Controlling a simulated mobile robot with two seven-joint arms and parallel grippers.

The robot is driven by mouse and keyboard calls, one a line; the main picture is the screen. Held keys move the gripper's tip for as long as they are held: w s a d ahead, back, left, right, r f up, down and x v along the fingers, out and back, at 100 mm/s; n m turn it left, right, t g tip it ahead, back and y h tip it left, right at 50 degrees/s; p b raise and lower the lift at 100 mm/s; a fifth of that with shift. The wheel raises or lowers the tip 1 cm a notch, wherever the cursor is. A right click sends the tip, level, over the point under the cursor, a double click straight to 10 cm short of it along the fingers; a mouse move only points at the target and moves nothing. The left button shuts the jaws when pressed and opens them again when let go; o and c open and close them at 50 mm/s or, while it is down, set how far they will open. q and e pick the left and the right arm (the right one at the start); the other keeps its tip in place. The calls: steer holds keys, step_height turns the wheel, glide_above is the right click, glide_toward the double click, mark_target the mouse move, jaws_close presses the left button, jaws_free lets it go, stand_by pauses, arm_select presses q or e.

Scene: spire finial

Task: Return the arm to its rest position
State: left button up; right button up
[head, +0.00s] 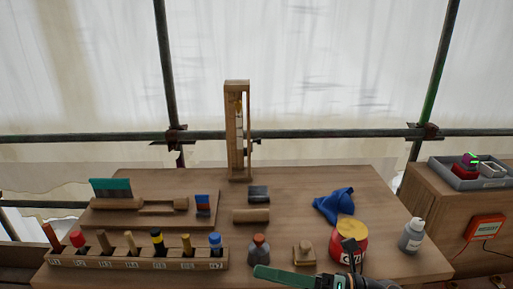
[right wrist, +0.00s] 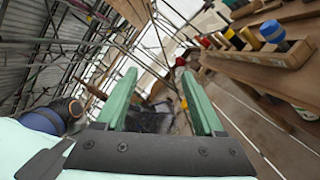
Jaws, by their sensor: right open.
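My right gripper (head: 290,277) shows at the bottom edge of the head view, in front of the bench. One green finger points left there, and the rest is cut off by the frame. In the right wrist view the two green fingers of my right gripper (right wrist: 160,78) stand apart with nothing between them. My left gripper is in neither view. A tall wooden frame (head: 229,130) with a pale slender piece inside stands upright at the back of the bench (head: 330,185).
A rack (head: 130,258) of several tools lies front left. A grey tray (head: 470,177) sits on the right-hand cabinet.

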steer(key=w+d+f+m+t+h, duration=0.1)
steer(key=d+f+m+t+h, duration=0.3)
steer(key=m, duration=0.5)
steer(key=w+d+f+m+t+h+p, duration=0.1)
steer(key=d+f+m+t+h, duration=0.3)
steer(key=m, duration=0.5)
steer(key=w+d+f+m+t+h, duration=0.1)
steer(key=d+f+m+t+h, duration=0.15)
steer(key=m+t, duration=0.5)
steer(key=s+d+f+m+g+h, duration=0.2)
steer(key=s+f+m, duration=0.4)
steer(key=f, duration=0.3)
steer(key=s+d+f+m+g+h, duration=0.2)
steer(key=s+f+m+g+h, duration=0.2)
steer(key=f, duration=0.6)
steer(key=s+m+g+p, duration=0.1)
steer(key=s+m+g, duration=0.1)
steer(key=s+g, duration=0.1)
steer(key=shift+s, duration=0.75)
steer(key=shift+f+m+h, duration=0.1)
steer(key=shift+m+h, duration=0.15)
